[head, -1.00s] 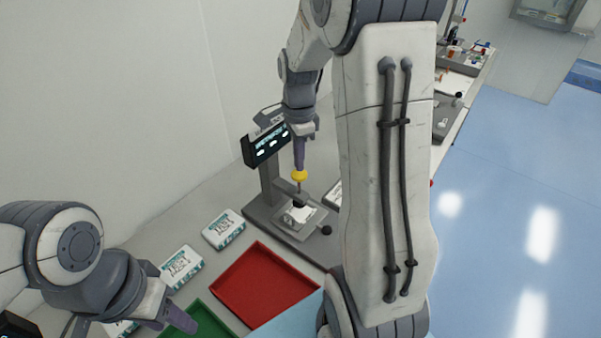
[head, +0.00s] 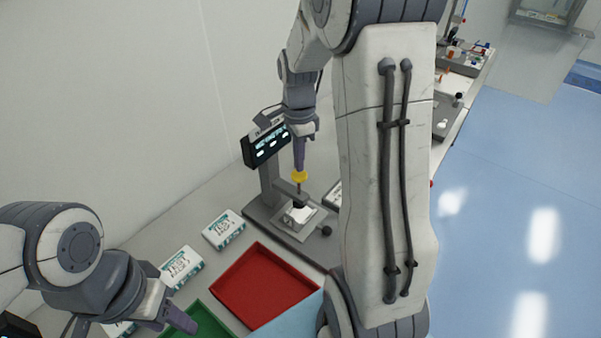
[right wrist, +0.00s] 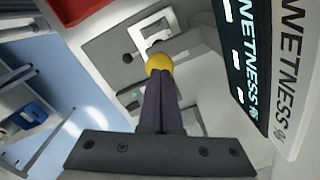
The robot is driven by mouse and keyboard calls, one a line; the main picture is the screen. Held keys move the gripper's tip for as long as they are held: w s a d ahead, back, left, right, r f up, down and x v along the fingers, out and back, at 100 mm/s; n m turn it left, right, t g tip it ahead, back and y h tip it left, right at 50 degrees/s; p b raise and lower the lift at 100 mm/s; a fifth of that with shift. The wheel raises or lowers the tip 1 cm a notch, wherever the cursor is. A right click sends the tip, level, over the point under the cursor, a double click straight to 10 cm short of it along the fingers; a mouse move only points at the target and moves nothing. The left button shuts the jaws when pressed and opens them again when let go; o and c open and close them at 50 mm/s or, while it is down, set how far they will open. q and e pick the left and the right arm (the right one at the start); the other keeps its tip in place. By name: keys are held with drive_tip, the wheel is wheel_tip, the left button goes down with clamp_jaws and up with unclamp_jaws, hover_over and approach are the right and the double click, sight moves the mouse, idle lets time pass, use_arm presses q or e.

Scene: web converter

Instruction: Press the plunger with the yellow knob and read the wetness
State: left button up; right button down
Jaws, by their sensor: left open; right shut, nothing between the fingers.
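The yellow knob (head: 299,177) tops the plunger of a grey test stand (head: 268,190) on the bench. My right gripper (head: 299,168) is shut and empty, pointing down with its fingertips at the knob's top. The right wrist view shows the knob (right wrist: 159,64) right at the closed fingertips. Below the knob, the dark plunger foot (head: 299,205) is down at the white sample (head: 299,214) on the stand's base. A dark display (head: 266,145) with lit readouts stands beside it; its values are too small to read. My left gripper (head: 176,318) is open, low at the left over the green tray.
A red tray (head: 262,285) and a green tray (head: 208,322) lie in front of the stand. Several white-and-teal packs (head: 223,230) lie along the wall side. My right arm hides part of the bench. A label reading WETNESS (right wrist: 290,70) shows beside the display.

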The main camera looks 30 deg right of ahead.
sight(299, 174)
drive_tip(key=shift+f, duration=0.15)
idle(0.5)
drive_tip(key=shift+f+b, duration=2.2)
drive_tip(key=shift+f, duration=0.8)
drive_tip(key=shift+r, duration=0.15)
wheel_tip(299, 174, up, 9)
drive_tip(key=p, duration=0.8)
drive_tip(key=shift+p, duration=0.3)
